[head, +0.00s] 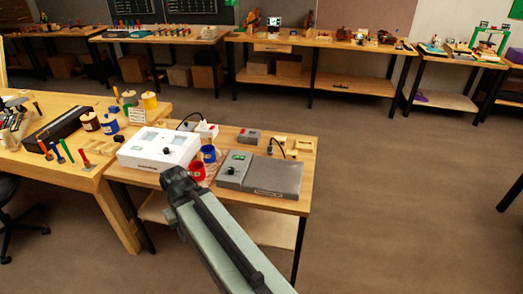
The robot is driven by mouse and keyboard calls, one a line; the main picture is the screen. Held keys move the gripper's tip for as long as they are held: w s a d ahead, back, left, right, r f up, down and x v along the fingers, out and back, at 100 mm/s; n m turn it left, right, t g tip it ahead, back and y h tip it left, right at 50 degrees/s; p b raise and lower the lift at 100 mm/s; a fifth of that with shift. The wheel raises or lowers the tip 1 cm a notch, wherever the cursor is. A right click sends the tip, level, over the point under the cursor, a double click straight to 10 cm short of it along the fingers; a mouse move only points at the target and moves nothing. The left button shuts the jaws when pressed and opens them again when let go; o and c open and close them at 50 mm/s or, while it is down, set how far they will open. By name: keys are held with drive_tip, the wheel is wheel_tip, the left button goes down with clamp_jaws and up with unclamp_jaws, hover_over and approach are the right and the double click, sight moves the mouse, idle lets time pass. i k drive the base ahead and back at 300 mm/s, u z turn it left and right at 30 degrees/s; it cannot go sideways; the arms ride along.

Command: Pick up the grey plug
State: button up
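I cannot make out the grey plug for certain. One black cable (271,144) arches up behind the large grey box (273,178), and its end near the wooden holder (300,143) is too small to tell. Another dark cable (187,119) arches over behind the white box (159,148), near a white socket block (207,130) with a red part. My arm reaches in from the bottom, and its dark end with my gripper (178,182) is in front of the bench's near left edge. The fingers cannot be told apart. I see nothing held.
The small bench (293,205) also carries a red cup (197,171), a blue cup (208,154) and a small grey box (248,136). A bench with tools and jars (90,121) adjoins at left. Open floor (400,190) lies to the right.

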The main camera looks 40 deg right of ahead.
sight(270, 151)
drive_tip(key=u, duration=0.1)
drive_tip(key=i, duration=0.95)
